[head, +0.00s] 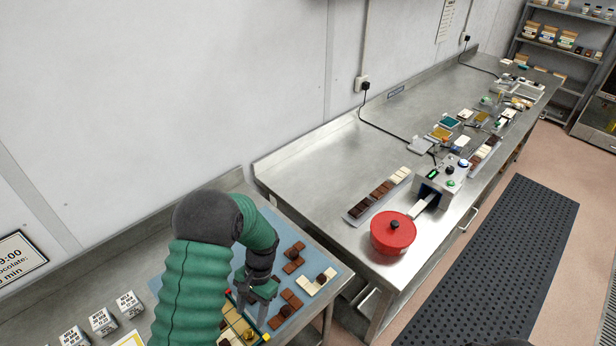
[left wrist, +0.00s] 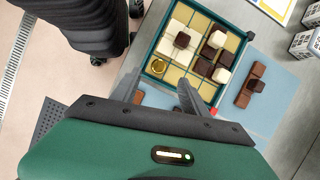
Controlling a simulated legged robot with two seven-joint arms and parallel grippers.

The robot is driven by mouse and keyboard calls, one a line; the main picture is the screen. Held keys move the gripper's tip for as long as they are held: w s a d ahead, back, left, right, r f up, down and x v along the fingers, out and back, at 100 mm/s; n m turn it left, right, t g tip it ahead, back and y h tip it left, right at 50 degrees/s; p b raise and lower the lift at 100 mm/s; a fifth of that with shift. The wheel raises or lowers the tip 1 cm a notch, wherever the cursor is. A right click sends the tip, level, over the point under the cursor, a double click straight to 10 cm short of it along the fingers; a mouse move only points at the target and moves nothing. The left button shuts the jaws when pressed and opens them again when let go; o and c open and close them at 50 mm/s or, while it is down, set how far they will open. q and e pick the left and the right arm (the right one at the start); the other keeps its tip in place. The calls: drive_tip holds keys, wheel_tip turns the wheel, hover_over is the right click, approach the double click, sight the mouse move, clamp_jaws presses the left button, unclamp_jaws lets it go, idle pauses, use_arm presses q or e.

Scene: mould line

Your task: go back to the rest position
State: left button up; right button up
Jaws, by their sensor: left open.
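My left gripper (head: 254,304) is low over the near bench at the bottom of the head view, its jaws open and empty. In the left wrist view its two fingers (left wrist: 160,90) stand apart in front of the near edge of a green-rimmed box (left wrist: 246,42). The box has yellow compartments holding dark and white chocolates and a gold round piece. In the head view my arm hides much of this box. My right gripper is in neither view.
A blue mat (head: 330,268) under the box bears brown and white chocolate pieces. White labelled cubes (head: 103,321) stand at the left. On the long steel bench (head: 300,160) are a red lidded pot (head: 393,233), a control box (head: 440,186) and a chocolate tray (head: 358,211).

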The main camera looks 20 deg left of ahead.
use_arm(q)
drive_tip(key=s+d+r+n+t+h+b, duration=0.1)
drive_tip(key=s+d+r+n+t+b, duration=0.1)
drive_tip(key=d+t+b, duration=0.4)
drive_tip(key=s+d+b, duration=0.1)
drive_tip(key=d+b, duration=0.2)
drive_tip(key=b, duration=0.2)
drive_tip(key=shift+s+r+t, duration=0.25)
drive_tip(key=shift+r+t, duration=0.05)
drive_tip(key=shift+r, duration=0.05)
drive_tip(key=shift+s+d+r, duration=0.15)
drive_tip(key=shift+s, duration=0.1)
drive_tip(key=shift+w, duration=0.15)
